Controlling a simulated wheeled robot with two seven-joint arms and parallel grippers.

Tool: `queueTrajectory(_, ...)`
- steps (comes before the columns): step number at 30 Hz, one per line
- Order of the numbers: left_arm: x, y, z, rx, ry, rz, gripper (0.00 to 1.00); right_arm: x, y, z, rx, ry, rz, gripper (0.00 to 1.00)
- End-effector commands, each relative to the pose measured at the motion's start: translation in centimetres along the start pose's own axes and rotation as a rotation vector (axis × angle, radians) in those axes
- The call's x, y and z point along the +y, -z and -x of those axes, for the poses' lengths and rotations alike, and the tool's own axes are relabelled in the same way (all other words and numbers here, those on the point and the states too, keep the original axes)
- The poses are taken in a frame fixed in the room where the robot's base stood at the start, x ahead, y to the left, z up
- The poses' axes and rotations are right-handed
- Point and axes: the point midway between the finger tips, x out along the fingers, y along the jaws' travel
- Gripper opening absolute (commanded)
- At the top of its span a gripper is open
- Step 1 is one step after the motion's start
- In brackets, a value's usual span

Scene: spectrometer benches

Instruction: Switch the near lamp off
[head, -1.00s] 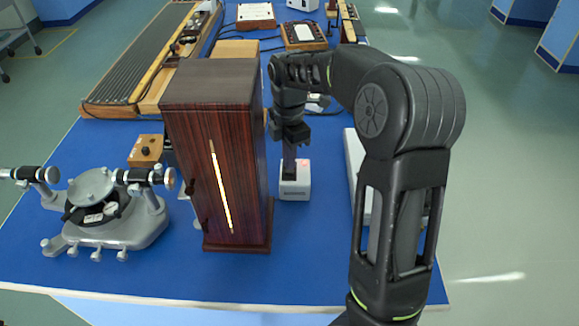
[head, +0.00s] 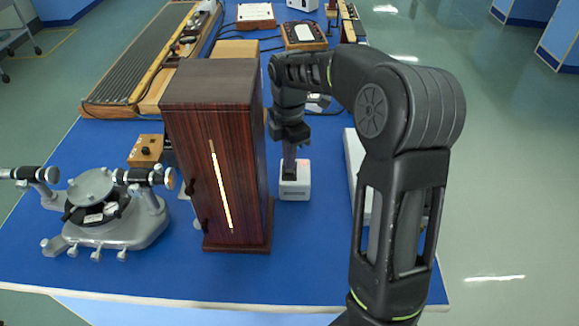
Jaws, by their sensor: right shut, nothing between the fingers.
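A tall dark wooden lamp housing (head: 190,150) stands near the front of the blue bench. Its vertical slit (head: 221,190) glows bright. Just right of it sits a small white box (head: 295,190) with a dark label on its front and a reddish spot on top. My right gripper (head: 289,174) points straight down at the top of this box. Its fingers are shut and empty, with the tips at or just above the box's top; contact is hard to tell. The fingers hide part of the box top. My left gripper is not in view.
A grey spectrometer (head: 120,230) stands left of the housing, with a small wooden box (head: 146,150) behind it. A long ribbed apparatus (head: 135,70) fills the back left. A pale flat object (head: 355,165) lies beside my right arm. The bench's front strip is clear.

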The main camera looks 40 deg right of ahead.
Motion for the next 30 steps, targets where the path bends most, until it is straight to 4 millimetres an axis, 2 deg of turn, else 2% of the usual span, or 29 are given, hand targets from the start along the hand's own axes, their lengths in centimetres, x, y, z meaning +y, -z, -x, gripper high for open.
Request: queueTrajectory(30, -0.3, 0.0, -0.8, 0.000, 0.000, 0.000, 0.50, 0.0, 0.0, -1.2, 0.000, 0.000, 0.000, 0.00)
